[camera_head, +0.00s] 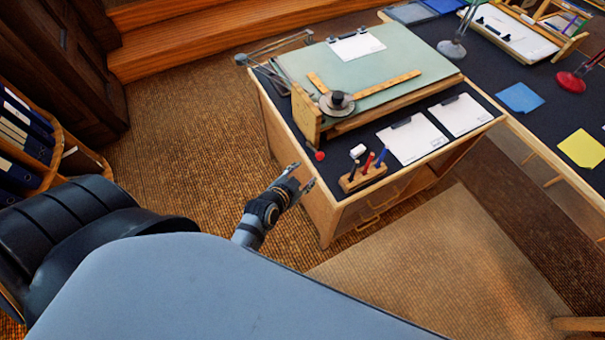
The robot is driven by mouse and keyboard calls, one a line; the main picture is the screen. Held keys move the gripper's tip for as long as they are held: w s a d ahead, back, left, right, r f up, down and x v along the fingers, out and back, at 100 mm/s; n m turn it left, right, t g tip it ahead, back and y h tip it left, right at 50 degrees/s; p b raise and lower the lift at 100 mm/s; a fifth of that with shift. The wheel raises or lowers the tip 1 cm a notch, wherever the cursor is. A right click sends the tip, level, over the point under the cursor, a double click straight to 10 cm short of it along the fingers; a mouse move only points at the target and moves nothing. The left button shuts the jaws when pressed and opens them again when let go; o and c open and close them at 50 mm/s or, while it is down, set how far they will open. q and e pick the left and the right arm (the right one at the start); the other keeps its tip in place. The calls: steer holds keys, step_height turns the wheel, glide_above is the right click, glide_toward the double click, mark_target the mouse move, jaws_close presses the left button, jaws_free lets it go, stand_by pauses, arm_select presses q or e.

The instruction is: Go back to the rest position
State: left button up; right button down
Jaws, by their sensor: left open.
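My left gripper (298,181) is open and empty. It is beside the near left corner of the desk (345,208), in front of the desk's side panel in this view. I cannot tell whether it touches the desk. My left forearm comes up from behind my large blue-grey body part, which fills the bottom of the view. My right gripper does not show.
On the desk, a wooden pen holder (362,177) with pens stands near the gripper, with a red ball (319,156) close by. A green drafting board (375,65) and clipboards (412,138) lie behind. Carpet (190,150) is clear at left; binders (25,135) stand at far left.

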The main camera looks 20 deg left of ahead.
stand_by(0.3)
arm_select(q)
steer(key=s+a+f+n+g, duration=0.15)
steer(key=s+f, duration=0.35)
steer(key=f, duration=0.6)
steer(key=s+f+n+g, duration=0.1)
steer(key=s+f+g, duration=0.3)
steer(key=f, duration=0.7)
steer(key=s+a+f+n+g, duration=0.1)
steer(key=s+a+f, duration=0.2)
steer(key=s+f, duration=0.2)
steer(key=s+a+f+n+g+y, duration=0.1)
steer(key=s+f, duration=0.4)
steer(key=s, duration=0.6)
steer(key=s+a+f+n+g+y, duration=0.1)
steer(key=s+a+f+g, duration=0.2)
steer(key=s+a+f, duration=0.2)
steer(key=s, duration=0.3)
steer(key=shift+r, duration=0.1)
